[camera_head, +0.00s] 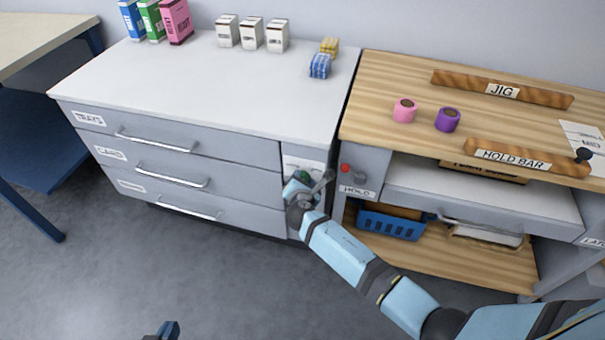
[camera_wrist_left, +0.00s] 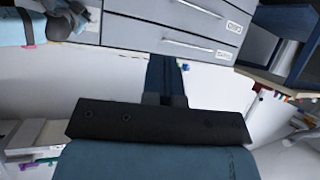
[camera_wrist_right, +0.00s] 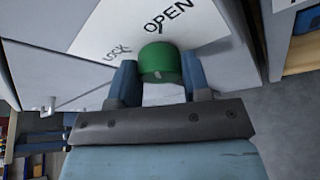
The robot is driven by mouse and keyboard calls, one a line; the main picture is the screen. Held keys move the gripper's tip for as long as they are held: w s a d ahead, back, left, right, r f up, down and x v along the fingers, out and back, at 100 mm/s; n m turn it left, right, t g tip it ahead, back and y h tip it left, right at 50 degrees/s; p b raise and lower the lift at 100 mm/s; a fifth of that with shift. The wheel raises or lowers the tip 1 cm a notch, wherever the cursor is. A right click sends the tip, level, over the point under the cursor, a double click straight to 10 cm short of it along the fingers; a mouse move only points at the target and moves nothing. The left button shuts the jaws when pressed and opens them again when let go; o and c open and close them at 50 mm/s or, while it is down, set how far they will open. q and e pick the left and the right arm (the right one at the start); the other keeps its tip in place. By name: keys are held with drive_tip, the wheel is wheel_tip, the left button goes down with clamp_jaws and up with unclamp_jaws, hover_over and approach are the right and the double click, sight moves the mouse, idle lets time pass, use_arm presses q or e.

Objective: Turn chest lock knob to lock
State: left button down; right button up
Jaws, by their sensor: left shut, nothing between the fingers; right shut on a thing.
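The chest (camera_head: 215,85) is a grey cabinet with a white top and three drawers. Its green lock knob (camera_wrist_right: 160,62) sits on a white plate (camera_wrist_right: 110,35) marked LOCK on the left and OPEN on the right in the right wrist view. My right gripper (camera_wrist_right: 160,82) is shut on the knob, one blue finger on each side. In the head view the knob (camera_head: 305,174) is partly hidden by my right gripper (camera_head: 301,182). The knob's exact setting is hard to read. My left gripper (camera_wrist_left: 166,85) is shut and empty, away from the chest; its tip shows at the head view's bottom edge (camera_head: 168,329).
A red button (camera_head: 345,168) is on the bench next to the chest. The wooden bench (camera_head: 380,90) carries tape rolls (camera_head: 447,119) and labelled bars (camera_head: 500,90). Boxes (camera_head: 252,33) stand on the chest top. The floor in front (camera_head: 110,250) is clear.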

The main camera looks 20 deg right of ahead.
use_arm(q)
drive_tip(key=shift+g+y, duration=0.3)
drive_tip(key=r+p, duration=0.1)
drive_tip(key=p, duration=0.2)
drive_tip(key=r+p, duration=0.1)
drive_tip(key=p, duration=0.2)
drive_tip(key=s+a+r+p, duration=0.1)
drive_tip(key=r+p, duration=0.1)
drive_tip(key=p, duration=0.1)
drive_tip(key=shift+r+p, duration=0.1)
drive_tip(key=shift+p, duration=0.25)
use_arm(e)
drive_tip(key=n+g+h, duration=0.1)
drive_tip(key=n+h, duration=0.1)
drive_tip(key=n, duration=0.1)
drive_tip(key=n+g+h, duration=0.1)
drive_tip(key=n+h, duration=0.1)
drive_tip(key=n, duration=0.1)
drive_tip(key=n+g+h, duration=0.2)
drive_tip(key=n, duration=0.2)
drive_tip(key=shift+w+a, duration=0.25)
drive_tip(key=shift+w, duration=0.05)
use_arm(q)
drive_tip(key=shift+w+d, duration=0.1)
use_arm(e)
drive_tip(key=shift+h, duration=0.4)
use_arm(q)
drive_tip(key=shift+n, duration=0.3)
use_arm(e)
drive_tip(key=o, duration=0.9)
